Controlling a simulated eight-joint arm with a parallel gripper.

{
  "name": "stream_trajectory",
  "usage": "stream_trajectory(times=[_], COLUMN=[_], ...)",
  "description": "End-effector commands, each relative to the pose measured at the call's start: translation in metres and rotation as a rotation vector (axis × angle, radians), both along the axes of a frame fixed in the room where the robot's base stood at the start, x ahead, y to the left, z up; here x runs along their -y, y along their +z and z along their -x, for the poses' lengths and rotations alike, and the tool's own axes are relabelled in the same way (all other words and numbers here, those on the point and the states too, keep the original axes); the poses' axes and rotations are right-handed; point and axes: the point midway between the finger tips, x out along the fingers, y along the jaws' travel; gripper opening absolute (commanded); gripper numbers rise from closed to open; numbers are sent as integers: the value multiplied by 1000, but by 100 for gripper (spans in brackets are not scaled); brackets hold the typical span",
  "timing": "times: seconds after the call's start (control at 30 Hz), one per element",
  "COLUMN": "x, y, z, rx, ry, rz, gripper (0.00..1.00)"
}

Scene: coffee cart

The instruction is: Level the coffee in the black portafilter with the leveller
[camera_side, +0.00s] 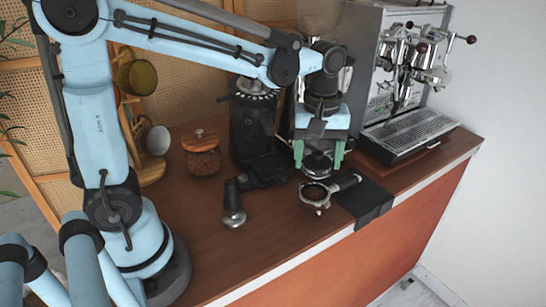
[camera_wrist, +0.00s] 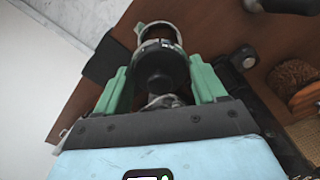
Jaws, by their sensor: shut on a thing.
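The black portafilter (camera_side: 310,197) lies at the counter's front, its round basket left of its dark handle, which extends over a black mat. My gripper (camera_side: 319,160) points down just behind and above it. Its green fingers are shut on the leveller (camera_side: 317,166), a round dark and metallic piece that shows low between them. In the wrist view, my gripper (camera_wrist: 163,82) has the dark leveller (camera_wrist: 156,80) between its fingers, and a round rim of the portafilter (camera_wrist: 150,28) shows beyond. The leveller looks apart from the portafilter in the side view. The coffee surface is not clear.
A black grinder (camera_side: 250,130) and a wood-lidded jar (camera_side: 201,155) stand behind. The black mat (camera_side: 370,204) hangs over the front edge. The espresso machine (camera_side: 368,80) is at the right.

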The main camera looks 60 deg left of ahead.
Motion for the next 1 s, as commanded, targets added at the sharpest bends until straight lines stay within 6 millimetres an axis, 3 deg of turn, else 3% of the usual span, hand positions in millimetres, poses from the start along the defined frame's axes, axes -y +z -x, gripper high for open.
stream_trajectory(times=[0.5, 1.0], x=[0, 0], y=[-40, -46], z=[-1, -1], rx=[0, 0], ry=[-1, -1], rz=[0, 0], gripper=[34, 34])
